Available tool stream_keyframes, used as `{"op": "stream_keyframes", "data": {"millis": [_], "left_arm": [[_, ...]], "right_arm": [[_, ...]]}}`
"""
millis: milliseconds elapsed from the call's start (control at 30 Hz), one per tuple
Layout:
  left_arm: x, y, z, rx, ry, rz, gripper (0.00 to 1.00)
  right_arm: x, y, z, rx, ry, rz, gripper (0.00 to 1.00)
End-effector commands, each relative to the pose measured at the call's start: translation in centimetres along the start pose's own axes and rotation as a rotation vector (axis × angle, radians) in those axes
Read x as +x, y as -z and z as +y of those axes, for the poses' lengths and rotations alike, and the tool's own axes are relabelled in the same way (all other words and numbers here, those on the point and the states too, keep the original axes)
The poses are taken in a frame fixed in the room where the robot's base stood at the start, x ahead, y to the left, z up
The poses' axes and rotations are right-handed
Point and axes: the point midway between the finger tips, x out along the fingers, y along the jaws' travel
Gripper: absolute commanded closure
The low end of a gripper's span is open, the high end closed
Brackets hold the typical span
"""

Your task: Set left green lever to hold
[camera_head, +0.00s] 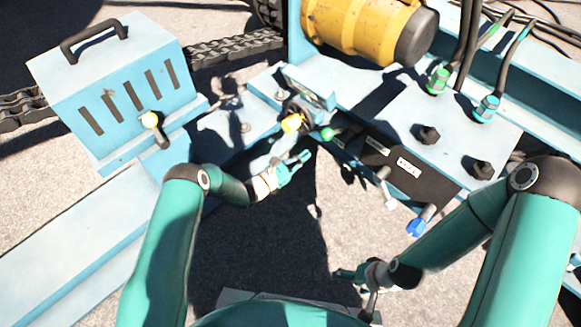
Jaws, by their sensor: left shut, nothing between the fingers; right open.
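The green lever (328,134) has a green round knob and sticks out at the left end of the dark labelled panel on the light blue frame. My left gripper (301,160) is shut and empty, a little below and to the left of the green knob, with a visible gap between them in the picture. Its fingers point up and to the right. My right gripper (352,290) is open and empty at the bottom, over the ground, well away from the levers. The lever's lower part and set position are hard to make out.
Further right along the panel are a white-tipped lever (390,202) and a blue-tipped lever (416,227). A slotted blue box (125,85) stands at left, a yellow motor (360,28) at top. Open ground lies below.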

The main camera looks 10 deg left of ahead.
Motion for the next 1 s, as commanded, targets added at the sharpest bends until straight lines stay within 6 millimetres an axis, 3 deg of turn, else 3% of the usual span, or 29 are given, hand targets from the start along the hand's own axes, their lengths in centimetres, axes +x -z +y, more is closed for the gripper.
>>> {"op": "stream_keyframes", "data": {"millis": [100, 333, 1000], "left_arm": [[2.4, 0.0, -0.1, 0.003, 0.002, -0.003, 1.0], [4.2, -2.4, -0.1, 0.001, 0.002, -0.001, 1.0], [4.3, -3.4, 0.5, -0.003, -0.005, 0.02, 1.0]], "right_arm": [[1.0, 0.0, 0.4, 0.0, 0.0, 0.0, 0.19], [1.2, 0.0, 0.5, 0.0, 0.0, 0.0, 0.19], [0.4, 0.0, 0.1, 0.0, 0.0, 0.0, 0.19]]}}
